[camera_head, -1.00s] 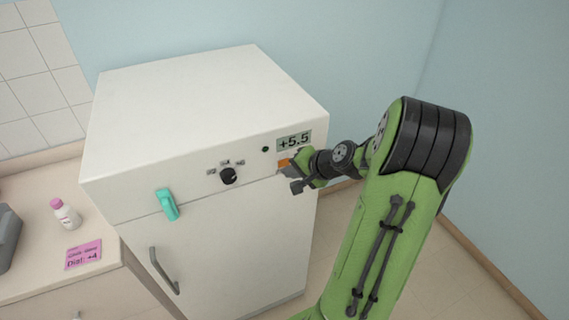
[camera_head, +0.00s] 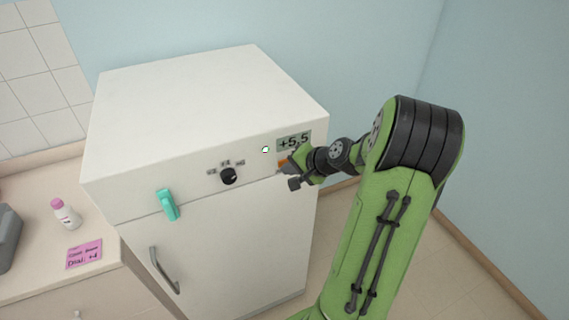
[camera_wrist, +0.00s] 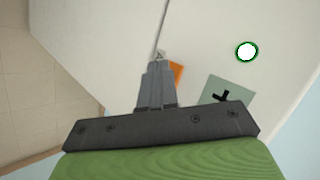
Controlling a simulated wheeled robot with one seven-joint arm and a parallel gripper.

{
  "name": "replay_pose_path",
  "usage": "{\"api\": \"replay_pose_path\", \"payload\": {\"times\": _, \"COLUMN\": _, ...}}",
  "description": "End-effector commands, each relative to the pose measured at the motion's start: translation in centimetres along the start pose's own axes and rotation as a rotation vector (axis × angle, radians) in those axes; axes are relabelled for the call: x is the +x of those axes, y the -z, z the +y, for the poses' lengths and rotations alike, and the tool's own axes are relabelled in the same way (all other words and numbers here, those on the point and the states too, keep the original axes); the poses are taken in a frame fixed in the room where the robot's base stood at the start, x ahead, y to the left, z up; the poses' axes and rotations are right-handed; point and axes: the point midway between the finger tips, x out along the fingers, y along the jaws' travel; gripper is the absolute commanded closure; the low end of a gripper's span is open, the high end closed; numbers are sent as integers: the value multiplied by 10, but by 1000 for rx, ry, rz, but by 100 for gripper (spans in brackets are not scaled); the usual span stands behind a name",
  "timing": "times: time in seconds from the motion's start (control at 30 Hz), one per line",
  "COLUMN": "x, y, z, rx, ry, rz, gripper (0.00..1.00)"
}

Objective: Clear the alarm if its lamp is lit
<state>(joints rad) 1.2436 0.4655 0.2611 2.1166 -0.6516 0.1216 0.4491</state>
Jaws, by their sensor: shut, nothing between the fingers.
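The alarm lamp (camera_head: 265,150) on the upper front panel of the white fridge (camera_head: 215,95) shows bright white, so it is lit. It also shows white with a green rim in the wrist view (camera_wrist: 247,51). The display (camera_head: 294,142) to its right reads +5.5. An orange button (camera_head: 283,163) sits just below the display, partly hidden by my gripper (camera_head: 284,171). In the wrist view the orange patch (camera_wrist: 177,73) lies right beside my shut fingertips (camera_wrist: 160,60). I cannot tell whether they touch it.
A black dial (camera_head: 229,176) sits on the panel left of the lamp. A teal latch (camera_head: 167,204) and a grey door handle (camera_head: 163,270) are on the fridge front. A bottle (camera_head: 66,214) and a pink note (camera_head: 84,255) are on the counter at left.

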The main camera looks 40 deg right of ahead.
Motion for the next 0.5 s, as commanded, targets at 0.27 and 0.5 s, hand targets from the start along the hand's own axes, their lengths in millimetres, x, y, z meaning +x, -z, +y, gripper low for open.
{"api": "replay_pose_path", "payload": {"times": 0.27, "x": 0, "y": 0, "z": 0, "rx": 0, "ry": 1, "rz": 1, "gripper": 100}}
{"api": "replay_pose_path", "payload": {"times": 0.5, "x": -6, "y": -4, "z": 5, "rx": -1, "ry": 0, "rz": 2, "gripper": 100}}
